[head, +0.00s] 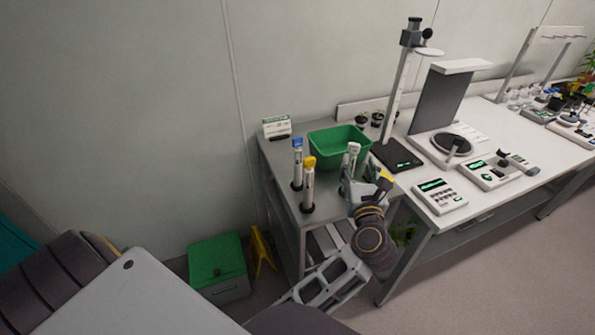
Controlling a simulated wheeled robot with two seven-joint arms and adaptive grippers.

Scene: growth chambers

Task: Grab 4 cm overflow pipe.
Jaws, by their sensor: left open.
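Three upright pipe-like pieces stand on the grey bench: one with a blue top (297,169), one with a yellow top (308,188) and one with a white top (352,157). I cannot read which is the 4 cm overflow pipe. My left gripper (361,184) is open at the bench's front right, right by the white-topped pipe. It hides that pipe's lower part, and I cannot tell whether the pipe is between the fingers or behind them. My right gripper is not in view.
A green bin (338,143) stands behind the pipes, with a small white-green box (276,127) at the back left. A height stand (397,158) and a keypad device (439,197) are to the right. A green-lidded box (217,262) is on the floor.

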